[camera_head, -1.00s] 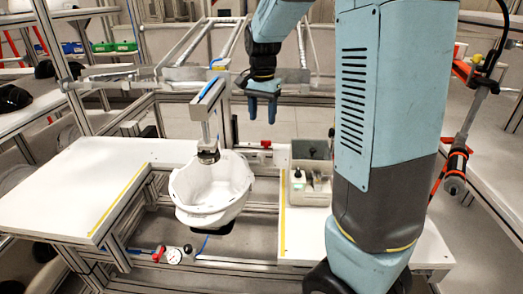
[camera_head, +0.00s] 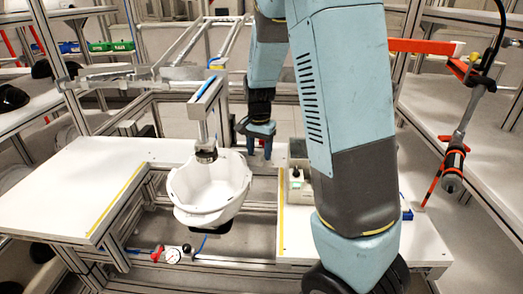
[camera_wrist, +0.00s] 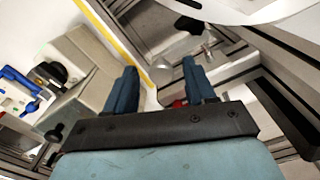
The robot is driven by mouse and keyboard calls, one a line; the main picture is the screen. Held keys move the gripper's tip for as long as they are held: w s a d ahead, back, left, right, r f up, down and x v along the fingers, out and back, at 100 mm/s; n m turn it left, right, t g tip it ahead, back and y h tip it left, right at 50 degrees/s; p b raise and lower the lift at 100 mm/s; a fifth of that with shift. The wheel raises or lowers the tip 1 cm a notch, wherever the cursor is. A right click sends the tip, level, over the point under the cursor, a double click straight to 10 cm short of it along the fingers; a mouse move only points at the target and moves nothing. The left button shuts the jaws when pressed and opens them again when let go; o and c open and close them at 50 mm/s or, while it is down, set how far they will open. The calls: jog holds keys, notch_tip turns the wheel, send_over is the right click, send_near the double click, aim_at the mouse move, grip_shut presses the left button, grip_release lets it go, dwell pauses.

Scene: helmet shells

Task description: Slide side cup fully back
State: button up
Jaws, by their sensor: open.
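A white helmet shell (camera_head: 208,190) sits open side up in the fixture in the middle of the head view. Above its back rim hangs a dark cup-like piece (camera_head: 206,156) at the foot of a metal post; I cannot tell whether this is the side cup. My gripper (camera_head: 259,154) points down, open and empty, to the right of the shell and behind its right rim, apart from it. In the wrist view my gripper (camera_wrist: 158,66) has its two blue fingers spread with nothing between them. A white curved edge, likely the shell (camera_wrist: 235,8), shows at top right there.
White table tops (camera_head: 75,190) with yellow strips flank the fixture. A metal post (camera_head: 208,110) rises behind the shell. A red and black hanging tool (camera_head: 453,165) is at right.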

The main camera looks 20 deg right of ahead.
grip_shut()
dwell(0.6)
